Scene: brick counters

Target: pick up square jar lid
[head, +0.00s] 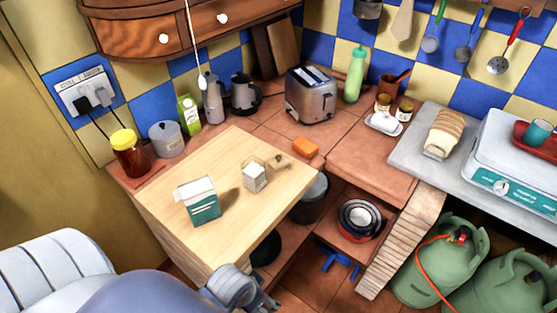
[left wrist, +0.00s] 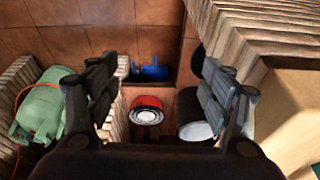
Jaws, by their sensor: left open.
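A small pale square jar (head: 255,178) stands on the light wooden board top (head: 170,232) in the head view. A small light-brown wooden piece (head: 279,162) is just behind it to the right; I cannot tell whether it is the jar's lid. My left gripper (head: 268,303) is at the bottom edge of the head view, in front of the wooden block and apart from the jar. In the left wrist view my left gripper (left wrist: 160,95) is open and empty, with its fingers spread above the lower shelf area. The jar is not seen there. My right gripper is not in view.
A green and white carton (head: 198,202) stands on the board left of the jar. An orange block (head: 305,146) and toaster (head: 311,95) are behind. Red-rimmed bowls (head: 358,220) sit on a low shelf, also seen between my fingers (left wrist: 147,112). Green gas cylinders (head: 440,262) stand right.

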